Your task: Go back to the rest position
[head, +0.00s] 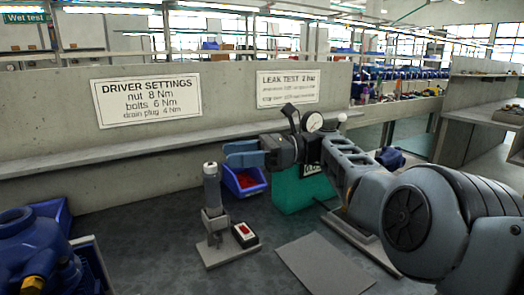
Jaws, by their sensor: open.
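My gripper (232,154) is in the middle of the head view, at the end of my arm, which reaches in from the right. Its blue fingers point left and are held above the bench. They are open, and I see nothing between them. A grey cylindrical tool (211,188) stands upright in a holder just below and left of the fingers, apart from them. A small blue bin (248,189) with red parts in it sits below the gripper. My arm partly hides a green box (290,192) behind it.
A round gauge (312,122) shows above my arm. A small box with a red top (244,233) stands beside the tool holder. A grey plate (325,265) lies flat in front. A blue pump housing (35,250) is at the lower left. A concrete wall with a ledge (110,155) runs behind.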

